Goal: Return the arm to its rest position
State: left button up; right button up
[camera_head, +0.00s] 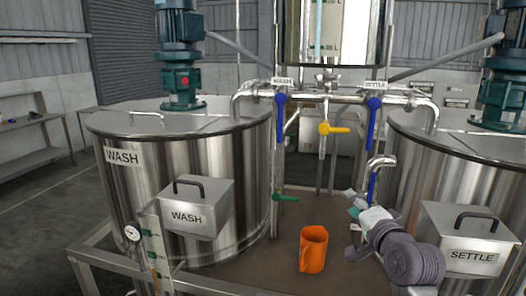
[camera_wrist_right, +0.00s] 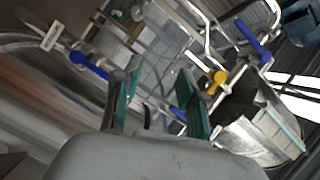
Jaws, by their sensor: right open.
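My right arm comes in from the lower right in the head view. Its gripper (camera_head: 352,204) is in front of the pipework, up and to the right of an orange jug (camera_head: 313,250). In the right wrist view the gripper (camera_wrist_right: 157,92) has its two teal-padded fingers apart, with nothing held between them. The orange jug stands upright on the brown deck (camera_head: 255,264), apart from the gripper. My left gripper is not in view.
The WASH tank (camera_head: 186,160) stands left and the SETTLE tank (camera_head: 455,165) right. Between them are pipes with blue handles (camera_head: 373,120), a yellow handle (camera_head: 333,128) and a green handle (camera_head: 285,198). A bent spout (camera_head: 381,162) rises close behind the right gripper. The SETTLE box (camera_head: 470,240) is right of my arm.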

jog(key=s+a+f+n+g, duration=0.1)
jog(key=s+f+n+g, duration=0.25)
jog(key=s+f, duration=0.6)
jog(key=s+a+f+n+g, duration=0.1)
jog(key=s+f+n+g, duration=0.4)
jog(key=f, duration=0.8)
jog(key=s+f+n+g+h, duration=0.1)
jog(key=s+f+n+g, duration=0.3)
jog(key=s, duration=0.7)
jog(key=s+f+n+g+h, duration=0.15)
jog(key=s+f, duration=0.45)
jog(key=s, duration=0.6)
notch_tip(320, 180, down, 33)
jog(key=s+b, duration=0.2)
jog(key=b, duration=0.5)
jog(key=s+d+f+g+b, duration=0.1)
jog(key=s+f+b, duration=0.1)
jog(key=s+f, duration=0.6)
jog(key=s+d+f+b, duration=0.1)
jog(key=s+f+b, duration=0.2)
jog(key=s+f, duration=0.5)
notch_tip(320, 180, down, 6)
jog(key=shift+s+r+n+g, duration=0.1)
jog(key=shift+s+n+g, duration=0.1)
jog(key=shift+n+g, duration=0.2)
